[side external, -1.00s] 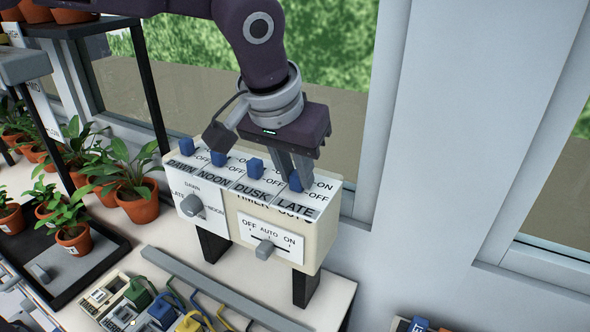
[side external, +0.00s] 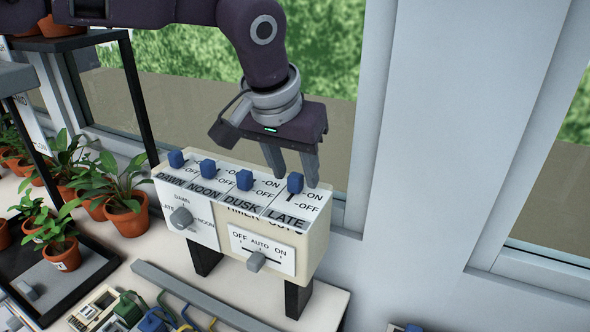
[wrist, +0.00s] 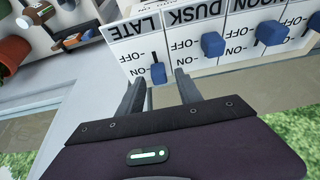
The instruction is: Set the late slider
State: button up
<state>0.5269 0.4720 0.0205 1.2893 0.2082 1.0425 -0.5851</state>
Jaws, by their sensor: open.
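The timer box (side external: 316,250) carries a row of blue slider knobs marked DAWN, NOON, DUSK and LATE. The LATE knob (side external: 295,183) is at the ON end of its slot, with dark slot bared on the OFF side. The wrist view also shows the LATE knob (wrist: 158,73) level with ON. My gripper (side external: 296,180) is open, its fingers apart on either side of the LATE knob, with gaps seen in the wrist view. The DUSK knob (side external: 245,180), NOON knob (side external: 208,168) and DAWN knob (side external: 176,158) are at OFF.
On the box front are a round dial (side external: 181,217) and a grey OFF-AUTO-ON slider (side external: 256,261) near the middle. Potted plants (side external: 128,218) stand to the left. A grey rail (side external: 200,292) lies before the box. The window wall is close behind.

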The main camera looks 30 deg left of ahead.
jog(key=v, duration=0.6)
jog(key=shift+r, duration=0.25)
jog(key=shift+s, duration=0.1)
